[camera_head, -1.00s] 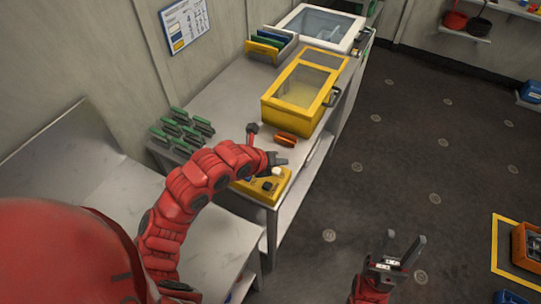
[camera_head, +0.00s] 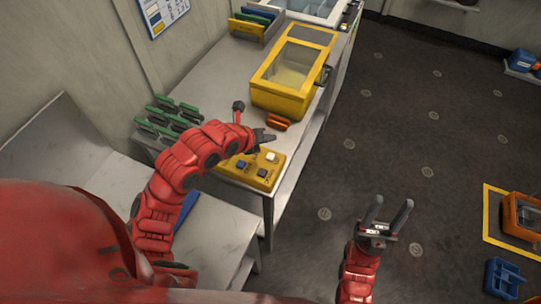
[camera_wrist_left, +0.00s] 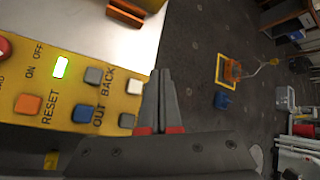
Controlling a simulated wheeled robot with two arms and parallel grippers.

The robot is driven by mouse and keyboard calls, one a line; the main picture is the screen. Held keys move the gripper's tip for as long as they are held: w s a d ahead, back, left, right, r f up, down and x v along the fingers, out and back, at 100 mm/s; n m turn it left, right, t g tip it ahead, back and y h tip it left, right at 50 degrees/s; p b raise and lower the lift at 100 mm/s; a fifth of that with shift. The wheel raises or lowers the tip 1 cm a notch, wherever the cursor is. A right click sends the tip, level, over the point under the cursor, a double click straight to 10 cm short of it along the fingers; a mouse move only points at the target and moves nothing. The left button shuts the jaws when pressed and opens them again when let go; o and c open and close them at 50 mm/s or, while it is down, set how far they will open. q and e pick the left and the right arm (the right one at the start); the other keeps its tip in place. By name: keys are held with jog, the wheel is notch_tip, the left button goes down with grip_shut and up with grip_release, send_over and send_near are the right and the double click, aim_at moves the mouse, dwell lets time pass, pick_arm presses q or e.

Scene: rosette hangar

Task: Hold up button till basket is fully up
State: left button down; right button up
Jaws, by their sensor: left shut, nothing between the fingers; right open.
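The yellow control box (camera_head: 238,173) sits at the near end of the bench and carries blue, dark and white buttons. The white button (camera_wrist_left: 134,83) is at the panel's edge; no UP label is readable. My left gripper (camera_head: 268,140) is shut and empty, with its fingers (camera_wrist_left: 161,75) just beside that button; contact is unclear. My right gripper (camera_head: 391,209) is open and empty over the floor. I cannot make out a basket.
A yellow machine (camera_head: 275,98) with a windowed lid stands behind the box, with an orange item (camera_head: 278,123) before it. Green-handled tools (camera_head: 165,117) lie left. Floor to the right is open, with an orange container (camera_head: 524,215) and a blue bin (camera_head: 507,278).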

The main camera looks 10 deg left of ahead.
aim_at(269, 159)
pick_arm(q)
notch_tip(269, 159, down, 6)
jog(key=b, duration=0.3)
jog(key=shift+f+b, duration=0.2)
jog(key=shift+b, duration=0.1)
jog(key=shift+f, duration=0.25)
jog(key=shift+b, duration=0.3)
dwell(1.1)
jog(key=shift+f+b, duration=0.35)
jog(key=shift+b, duration=0.35)
